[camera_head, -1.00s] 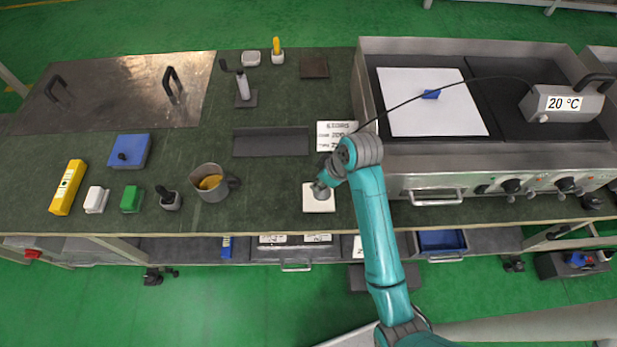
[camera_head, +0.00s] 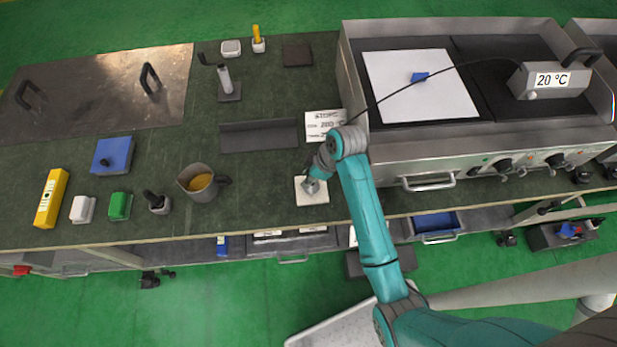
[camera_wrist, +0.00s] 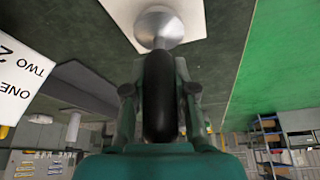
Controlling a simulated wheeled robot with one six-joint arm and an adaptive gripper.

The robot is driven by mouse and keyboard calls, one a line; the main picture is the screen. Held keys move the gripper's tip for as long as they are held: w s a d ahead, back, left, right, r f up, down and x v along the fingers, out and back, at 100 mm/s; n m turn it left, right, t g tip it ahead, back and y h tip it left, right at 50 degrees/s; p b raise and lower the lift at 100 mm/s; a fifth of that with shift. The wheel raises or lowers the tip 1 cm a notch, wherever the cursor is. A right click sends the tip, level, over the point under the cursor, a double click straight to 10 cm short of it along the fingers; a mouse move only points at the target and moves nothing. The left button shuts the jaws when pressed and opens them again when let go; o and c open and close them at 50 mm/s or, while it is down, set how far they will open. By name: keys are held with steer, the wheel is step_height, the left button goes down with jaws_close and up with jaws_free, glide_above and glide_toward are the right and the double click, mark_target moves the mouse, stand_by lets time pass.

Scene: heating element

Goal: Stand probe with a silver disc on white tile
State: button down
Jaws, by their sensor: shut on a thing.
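The probe (camera_wrist: 160,30) has a silver disc at its end and a black handle. My gripper (camera_wrist: 160,105) is shut on the black handle, seen in the wrist view. The disc lies over the white tile (camera_wrist: 200,12); whether it touches the tile I cannot tell. In the head view my gripper (camera_head: 318,172) is at the tile (camera_head: 312,197), near the table's front edge, and the disc shows small and grey above the tile. The gripper hides part of the probe there.
A printed card (camera_head: 325,124) lies behind the tile. A grey jug (camera_head: 199,184) with yellow contents stands to its left. A dark angled plate (camera_head: 258,136) lies behind. The griddle with a white sheet (camera_head: 395,100) and a 20 °C meter (camera_head: 550,81) is at right.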

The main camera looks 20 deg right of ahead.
steer(key=shift+f, duration=0.6)
steer(key=c, duration=0.9)
jaws_free()
steer(key=shift+f, duration=0.1)
steer(key=shift+c, duration=0.2)
steer(key=v, duration=1.2)
steer(key=shift+r, duration=0.2)
steer(key=shift+a, duration=0.1)
